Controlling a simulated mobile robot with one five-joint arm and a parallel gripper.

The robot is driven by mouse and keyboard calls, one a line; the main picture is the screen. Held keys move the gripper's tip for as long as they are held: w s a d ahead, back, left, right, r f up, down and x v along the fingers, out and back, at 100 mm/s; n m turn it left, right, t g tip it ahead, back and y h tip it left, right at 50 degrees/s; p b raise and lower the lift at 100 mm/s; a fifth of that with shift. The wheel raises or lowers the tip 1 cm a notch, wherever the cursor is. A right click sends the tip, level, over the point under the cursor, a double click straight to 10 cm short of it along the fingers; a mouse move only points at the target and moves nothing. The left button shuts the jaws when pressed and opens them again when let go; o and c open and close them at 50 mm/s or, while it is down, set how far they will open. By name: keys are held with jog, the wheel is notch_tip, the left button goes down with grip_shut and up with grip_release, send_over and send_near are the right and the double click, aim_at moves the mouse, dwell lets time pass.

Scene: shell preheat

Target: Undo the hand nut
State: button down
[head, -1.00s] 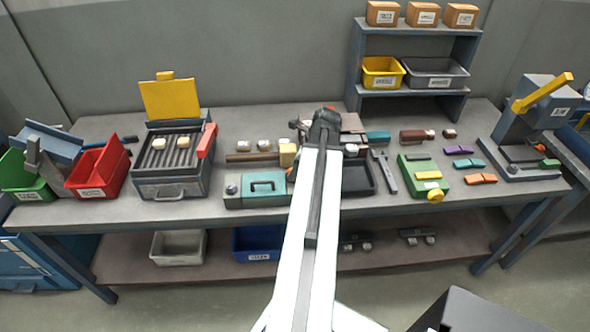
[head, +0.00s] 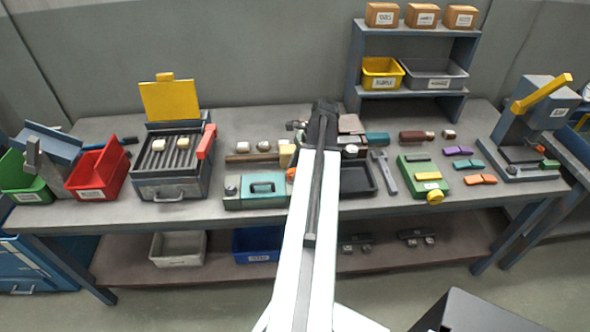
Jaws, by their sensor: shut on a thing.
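My gripper (head: 324,112) is at the far end of my arm, over the rear of the bench behind the black tray. It is seen from behind and is shut, most likely on the hand nut. The jaws and my arm hide the nut and what it sits on. A dark fitting (head: 296,126) shows just left of the gripper, and a brownish block (head: 350,124) just right of it.
The black tray (head: 362,190) lies partly under my arm. A teal case (head: 262,200) and a small orange piece (head: 291,174) lie to the left. A grey wrench (head: 385,172) and a green fixture with a yellow knob (head: 435,197) lie to the right. A shelf (head: 365,40) stands behind.

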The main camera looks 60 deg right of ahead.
jog(key=n, duration=0.1)
jog(key=n+g, duration=0.1)
jog(key=n, duration=0.2)
jog(key=shift+w+d+n+g+y, duration=0.2)
jog(key=shift+d+n+g+y, duration=0.1)
jog(key=shift+y, duration=0.1)
jog(key=shift+w+a+n+g, duration=0.1)
jog(key=shift+n+g, duration=0.4)
jog(key=shift+n, duration=0.8)
jog(key=shift+n+g, duration=0.5)
jog(key=shift+n, duration=0.8)
jog(key=c, duration=0.8)
grip_release()
jog(key=shift+c, duration=0.2)
jog(key=p+v, duration=0.7)
jog(key=shift+r, duration=0.4)
